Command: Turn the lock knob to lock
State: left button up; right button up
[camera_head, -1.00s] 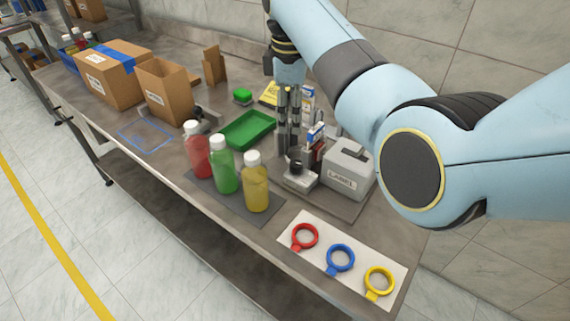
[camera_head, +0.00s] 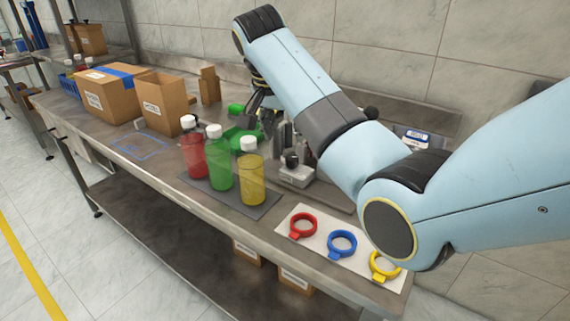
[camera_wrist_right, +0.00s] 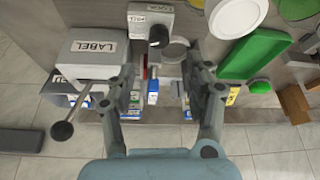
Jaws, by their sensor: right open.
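The lock knob (camera_head: 292,159) is a black knob on a small grey block (camera_head: 297,177) behind the bottles. In the right wrist view the knob (camera_wrist_right: 158,36) sits at the top centre, by a small printed label. My left gripper is not in view.
Red, green (camera_head: 219,168) and yellow bottles stand left of the block on a dark mat. The grey LABEL box (camera_wrist_right: 97,48), with a ball-ended lever (camera_wrist_right: 63,131), stands beside it. A green tray (camera_wrist_right: 256,55) is on the other side. Coloured rings (camera_head: 342,242) lie in front.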

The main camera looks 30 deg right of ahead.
aim_at(292, 157)
jog(key=x, duration=0.9)
jog(key=shift+s, duration=0.1)
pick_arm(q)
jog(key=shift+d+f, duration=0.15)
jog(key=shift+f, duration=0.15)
pick_arm(e)
jog(key=shift+f, duration=0.1)
grip_shut()
jog(key=shift+r+n+p, duration=0.25)
jog(key=shift+n+p, duration=0.15)
jog(key=shift+p, duration=0.25)
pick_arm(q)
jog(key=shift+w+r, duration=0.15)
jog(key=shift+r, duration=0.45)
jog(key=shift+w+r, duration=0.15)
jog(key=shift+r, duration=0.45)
pick_arm(e)
jog(key=shift+f+n+t, duration=0.25)
jog(key=shift+n+t, duration=0.05)
